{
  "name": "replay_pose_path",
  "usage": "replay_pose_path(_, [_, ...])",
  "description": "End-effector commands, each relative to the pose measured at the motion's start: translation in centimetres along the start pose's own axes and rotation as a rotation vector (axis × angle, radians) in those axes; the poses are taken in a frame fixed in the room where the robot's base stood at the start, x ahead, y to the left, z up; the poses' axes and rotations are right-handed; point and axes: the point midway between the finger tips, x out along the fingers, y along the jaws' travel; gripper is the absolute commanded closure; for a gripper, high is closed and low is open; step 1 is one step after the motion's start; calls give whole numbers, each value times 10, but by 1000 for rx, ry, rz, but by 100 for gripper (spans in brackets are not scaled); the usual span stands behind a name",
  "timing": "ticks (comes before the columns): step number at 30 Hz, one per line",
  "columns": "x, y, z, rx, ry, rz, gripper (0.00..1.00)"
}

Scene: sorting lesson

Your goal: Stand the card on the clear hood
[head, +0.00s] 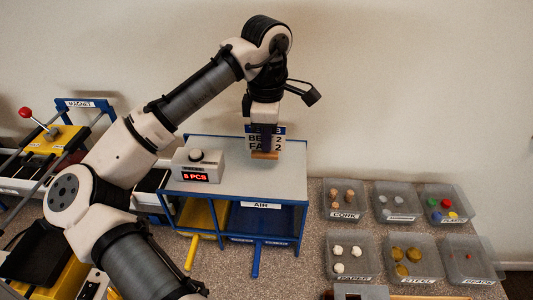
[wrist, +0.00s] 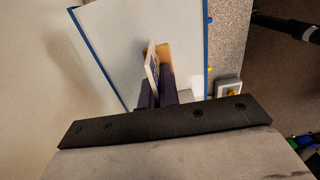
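The card (head: 266,140) is white with a dark blue top band and printed text, partly readable as "BE 2" and "FA 2", on a wooden foot. My gripper (head: 264,122) is shut on it from above and holds it upright. In the wrist view, the two dark fingers (wrist: 157,92) meet at the card (wrist: 152,66), which is seen nearly edge-on. The clear hood (head: 250,184) has a blue frame, a pale top and an "AIR" label; its top (wrist: 115,40) lies below the card. I cannot tell if the foot touches it.
A display box (head: 198,167) reading "8 PCS" stands on the hood's left part. Several labelled clear bins, such as the cork bin (head: 344,213), stand at the right. A magnet rig (head: 60,135) is at the left. The hood's right part is bare.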

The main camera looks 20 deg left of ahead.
Motion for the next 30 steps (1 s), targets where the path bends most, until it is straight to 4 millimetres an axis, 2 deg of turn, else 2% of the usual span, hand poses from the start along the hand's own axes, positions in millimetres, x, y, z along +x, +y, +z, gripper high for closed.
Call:
replay_pose_path(5, [15,0,-1,-1,0,0,100])
replay_pose_path(13, [51,0,-1,0,1,0,100])
replay_pose_path(25, [57,0,0,0,0,-1,100])
replay_pose_path(27, [56,0,0,0,1,0,88])
replay_pose_path(30, [56,0,0,0,1,0,75])
